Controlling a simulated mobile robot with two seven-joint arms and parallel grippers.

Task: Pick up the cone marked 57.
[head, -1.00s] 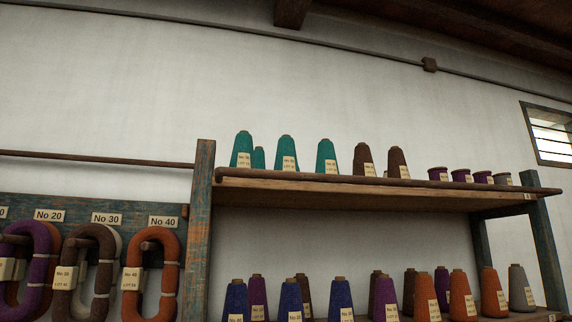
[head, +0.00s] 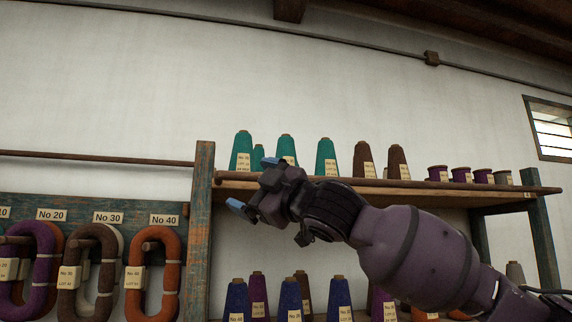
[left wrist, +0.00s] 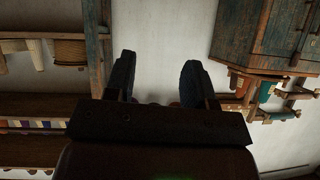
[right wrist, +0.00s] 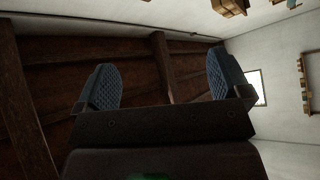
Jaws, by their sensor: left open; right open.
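Yarn cones stand upright on a wooden rack; their labels are too small to read, so I cannot tell which is marked 57. The upper shelf (head: 440,199) holds teal cones (head: 326,157) and brown cones (head: 398,162). My right gripper (head: 253,183) is open and empty in front of the upper shelf's left end, by the teal cones. It shows in the right wrist view (right wrist: 163,82). My left gripper (left wrist: 158,78) is open and empty, seen only in its wrist view.
The rack's left post (head: 203,240) and the upper shelf's front rail (head: 235,179) are close to my right gripper. Short spools (head: 461,175) stand at the shelf's right. Orange (head: 153,270) and other hanks hang on pegs at left.

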